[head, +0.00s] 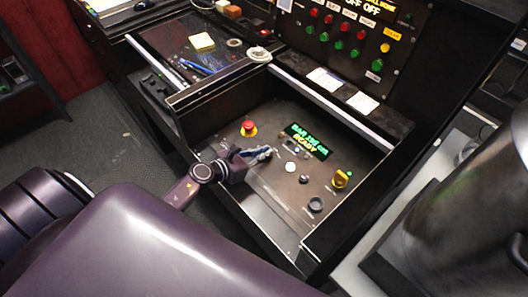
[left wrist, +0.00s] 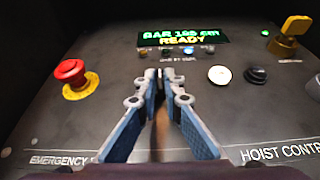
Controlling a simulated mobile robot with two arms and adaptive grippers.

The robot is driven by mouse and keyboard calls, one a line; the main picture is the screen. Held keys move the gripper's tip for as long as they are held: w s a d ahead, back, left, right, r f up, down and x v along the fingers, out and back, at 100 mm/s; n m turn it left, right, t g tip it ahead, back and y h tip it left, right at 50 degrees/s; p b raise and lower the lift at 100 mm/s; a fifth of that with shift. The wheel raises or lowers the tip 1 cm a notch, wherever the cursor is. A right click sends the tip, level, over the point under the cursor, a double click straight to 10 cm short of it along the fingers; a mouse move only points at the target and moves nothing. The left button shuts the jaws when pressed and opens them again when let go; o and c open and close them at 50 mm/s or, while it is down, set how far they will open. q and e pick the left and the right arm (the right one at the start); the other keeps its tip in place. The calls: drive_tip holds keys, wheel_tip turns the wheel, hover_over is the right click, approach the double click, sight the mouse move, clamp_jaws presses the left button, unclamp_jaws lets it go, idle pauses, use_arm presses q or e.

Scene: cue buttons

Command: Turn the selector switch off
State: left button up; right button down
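The yellow selector switch (head: 340,179) stands on the right part of the drawer-like control panel (head: 250,185). In the left wrist view the yellow switch (left wrist: 290,35) is at the upper right, its handle raised above its base. My left gripper (head: 268,152) is over the middle of the panel, left of the switch and apart from it. In the left wrist view its blue-padded fingers (left wrist: 160,75) are close together at the tips, with nothing between them. My right gripper is not in view.
A red emergency button (left wrist: 72,75) on a yellow base is left of my gripper. A lit green display (head: 308,140), a white button (head: 290,167) and a black knob (head: 315,204) are nearby. Raised walls edge the panel. A metal cylinder (head: 470,210) stands at right.

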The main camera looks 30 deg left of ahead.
use_arm(q)
clamp_jaws()
drive_tip(key=shift+d+r+n+y+p, duration=0.2)
drive_tip(key=shift+n+y+p, duration=0.3)
drive_tip(key=shift+p, duration=0.45)
drive_tip(key=n+t+y+p, duration=0.1)
drive_tip(key=n+y+p, duration=0.1)
drive_tip(key=p, duration=0.1)
drive_tip(key=shift+d+r, duration=0.1)
drive_tip(key=shift+d, duration=0.05)
drive_tip(key=shift+d+n+y+p, duration=0.15)
drive_tip(key=shift+n+y+p, duration=0.5)
drive_tip(key=shift+n+y, duration=0.4)
drive_tip(key=y, duration=0.1)
drive_tip(key=n+y, duration=0.2)
drive_tip(key=shift+w+d+f+g, duration=0.1)
drive_tip(key=shift+d+f+g, duration=0.05)
drive_tip(key=shift+f+g, duration=0.15)
drive_tip(key=shift+d+n+g+y, duration=0.1)
drive_tip(key=shift+n+g+y, duration=0.3)
drive_tip(key=shift+n+y, duration=0.65)
